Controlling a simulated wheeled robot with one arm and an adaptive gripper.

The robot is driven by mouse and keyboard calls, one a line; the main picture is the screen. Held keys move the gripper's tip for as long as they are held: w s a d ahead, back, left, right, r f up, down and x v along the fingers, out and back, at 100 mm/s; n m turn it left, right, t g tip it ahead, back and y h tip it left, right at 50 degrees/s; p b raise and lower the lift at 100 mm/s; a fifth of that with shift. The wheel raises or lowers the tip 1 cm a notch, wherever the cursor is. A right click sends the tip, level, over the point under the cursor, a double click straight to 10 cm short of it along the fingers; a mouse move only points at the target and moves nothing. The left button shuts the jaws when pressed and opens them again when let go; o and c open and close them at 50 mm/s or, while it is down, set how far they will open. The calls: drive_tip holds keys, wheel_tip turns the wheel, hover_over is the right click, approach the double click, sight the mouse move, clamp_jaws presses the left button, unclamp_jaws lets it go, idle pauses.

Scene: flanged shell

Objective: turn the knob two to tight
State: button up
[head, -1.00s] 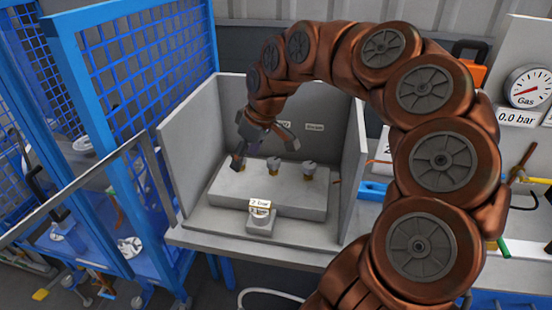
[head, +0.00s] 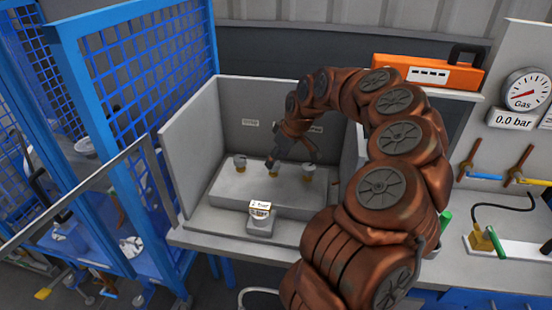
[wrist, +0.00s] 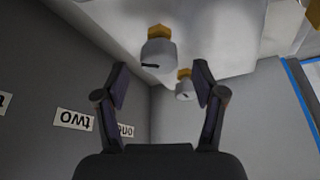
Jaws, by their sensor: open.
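The nearer knob (wrist: 158,55), with a dark pointer mark, lies between and just beyond the fingertips. It lines up with the "two" label (wrist: 74,121), so it appears to be knob two. A farther knob (wrist: 184,88) is near the "one" label (wrist: 124,130).
Grey panels (head: 190,150) enclose the knob block (head: 225,188) at the left, back and right. A small block with a sign (head: 260,222) stands in front. A gas gauge (head: 526,90) reads 0.0 bar at right. An orange case (head: 425,72) lies behind my arm.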

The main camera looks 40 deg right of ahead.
drive_tip(key=shift+x, duration=1.25)
drive_tip(key=c, duration=1.1)
